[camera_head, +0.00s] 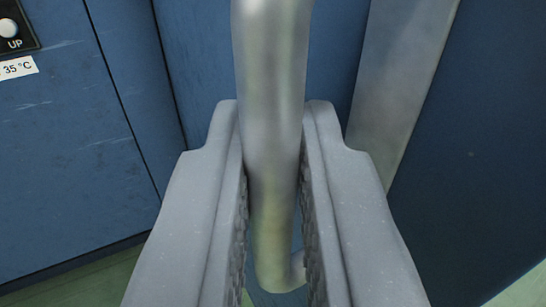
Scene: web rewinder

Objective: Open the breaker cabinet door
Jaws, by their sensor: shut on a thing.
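A grey metal bar handle (272,70) runs upright through the middle of the picture. Its lower end bends to the right near the bottom. My gripper (273,150) has its two grey fingers on either side of the bar and is shut on it. The ribbed inner pads face the bar, and the bar's top runs out of the picture. Blue panels stand behind the bar; the fingers hide part of them. I cannot tell which of these panels is the breaker cabinet door.
A scratched blue panel (70,150) at the left carries a black control plate marked UP (15,30) and a white 35 °C label (18,69). A light metal strip (400,85) stands right of the bar, beside a dark blue panel (480,150). Green floor (95,280) shows below.

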